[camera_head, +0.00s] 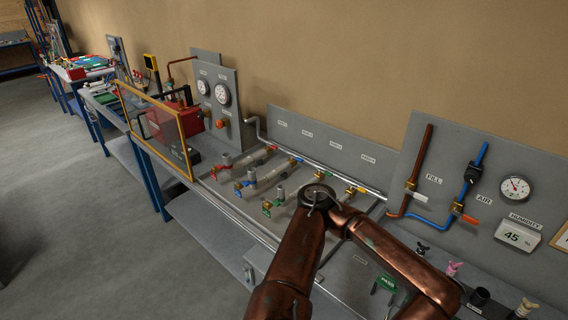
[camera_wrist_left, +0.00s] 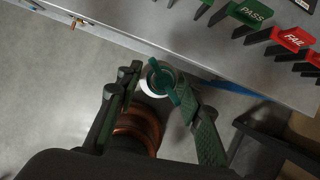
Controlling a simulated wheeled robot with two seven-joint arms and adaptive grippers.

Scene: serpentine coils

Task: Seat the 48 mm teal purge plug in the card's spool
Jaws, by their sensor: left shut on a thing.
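In the left wrist view, my left gripper (camera_wrist_left: 156,92) is shut on a teal plug (camera_wrist_left: 158,78) with a wing-like handle and a pale ring around its round body. The plug is held out past the edge of the grey bench, with floor behind it. In the head view the gripper and plug do not show; a copper arm of mine crosses the front. Several grey spools lie on the bench, with red (camera_head: 226,162), blue (camera_head: 250,179) and green (camera_head: 268,207) marked fittings. The card cannot be made out. My right gripper is not in view.
Other plugs stand at the front right: black (camera_head: 422,248), pink (camera_head: 453,269) and cream (camera_head: 525,307). Green PASS (camera_wrist_left: 250,13) and red FAIL (camera_wrist_left: 292,39) tags lie near the bench edge. A gauge panel (camera_head: 488,190) stands at right, and a yellow-framed clear guard (camera_head: 155,125) at left.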

